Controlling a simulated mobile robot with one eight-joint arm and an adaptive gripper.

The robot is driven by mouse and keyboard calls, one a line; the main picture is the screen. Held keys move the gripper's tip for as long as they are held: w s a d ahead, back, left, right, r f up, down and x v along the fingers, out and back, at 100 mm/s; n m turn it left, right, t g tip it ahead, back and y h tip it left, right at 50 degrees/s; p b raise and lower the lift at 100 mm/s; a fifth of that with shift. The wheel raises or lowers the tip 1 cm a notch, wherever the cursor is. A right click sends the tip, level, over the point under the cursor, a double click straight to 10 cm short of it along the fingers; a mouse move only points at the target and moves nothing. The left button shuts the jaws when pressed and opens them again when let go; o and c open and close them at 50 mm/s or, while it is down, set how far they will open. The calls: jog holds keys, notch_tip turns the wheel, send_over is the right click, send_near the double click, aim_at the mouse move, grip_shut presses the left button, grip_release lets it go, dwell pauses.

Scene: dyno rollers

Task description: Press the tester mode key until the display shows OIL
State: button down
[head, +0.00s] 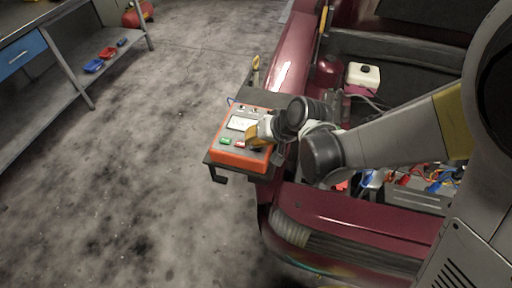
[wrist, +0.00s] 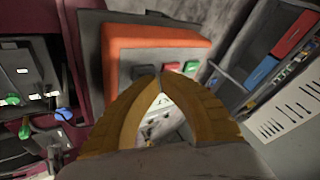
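The tester (head: 232,157) is an orange box with a grey face, standing on a dark shelf at the car's edge in the head view. Its pale display (head: 240,123) is too small to read. A green key (head: 225,141) and a red key (head: 240,143) sit below the display. The wrist view shows the red key (wrist: 172,67), the green key (wrist: 190,68) and a dark key (wrist: 143,71). I cannot tell which is the mode key. My gripper (wrist: 158,78) is shut and empty, its yellow fingertips over the tester close to the dark and red keys. Contact cannot be told. The fingers hide most of the display.
The dark red car (head: 350,220) with its open engine bay lies right of the tester. A white-capped reservoir (head: 363,75) and coloured leads (head: 440,180) are in the bay. A workbench (head: 60,60) stands at the left. The concrete floor between is clear.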

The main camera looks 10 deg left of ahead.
jog(key=shift+f+b, duration=0.35)
jog(key=shift+b, duration=0.1)
dwell(0.5)
jog(key=shift+r, duration=0.1)
jog(key=shift+r+p, duration=0.6)
jog(key=shift+r, duration=0.1)
jog(key=shift+r+p, duration=1.9)
jog(key=shift+r, duration=0.7)
jog(key=shift+f, duration=0.1)
